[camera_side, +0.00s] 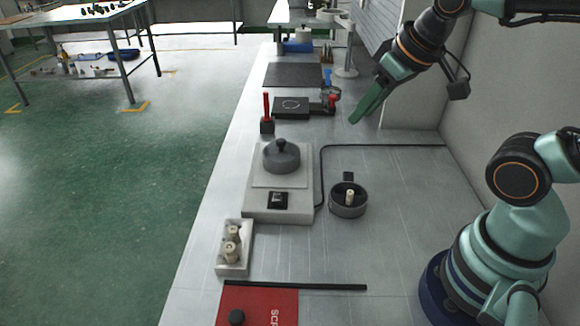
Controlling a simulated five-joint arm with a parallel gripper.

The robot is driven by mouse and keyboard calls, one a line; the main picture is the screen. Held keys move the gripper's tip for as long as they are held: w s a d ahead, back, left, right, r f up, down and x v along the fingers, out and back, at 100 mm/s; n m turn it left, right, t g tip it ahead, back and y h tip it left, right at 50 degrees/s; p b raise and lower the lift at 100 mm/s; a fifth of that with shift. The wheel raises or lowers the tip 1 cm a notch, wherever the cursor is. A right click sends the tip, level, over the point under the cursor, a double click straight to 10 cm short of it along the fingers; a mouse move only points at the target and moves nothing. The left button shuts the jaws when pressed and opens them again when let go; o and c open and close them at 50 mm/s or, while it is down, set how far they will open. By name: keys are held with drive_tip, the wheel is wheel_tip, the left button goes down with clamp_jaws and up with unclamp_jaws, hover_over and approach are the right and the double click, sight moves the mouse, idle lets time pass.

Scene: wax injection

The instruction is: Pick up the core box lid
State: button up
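A dark grey round lid with a knob on top (281,157), which looks like the core box lid, rests on the pale plate of a scale-like device (306,180). A grey round open box with a short handle (341,210) stands on the table to its right, with a cream-coloured piece (350,197) upright inside. My gripper (355,119) is in the air above the back right of the table, up and to the right of the lid and apart from it. Its green fingers overlap in this view, so the gap between them is hidden. Nothing shows held at the tips.
A white tray with cream pieces (247,265) stands at the front left, near a red board (259,308) and a black bar (330,287). A red-handled tool (267,112) stands upright behind the scale. A black cable runs behind the open box. The table's right middle is clear.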

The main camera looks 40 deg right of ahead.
idle(0.4)
drive_tip(key=o, duration=0.5)
drive_tip(key=shift+c, duration=0.2)
drive_tip(key=n+g, duration=0.6)
drive_tip(key=n, duration=1.2)
hover_over(280, 141)
wheel_tip(280, 141, down, 3)
wheel_tip(280, 141, down, 12)
drive_tip(key=shift+d+f, duration=0.1)
drive_tip(key=shift+f, duration=0.05)
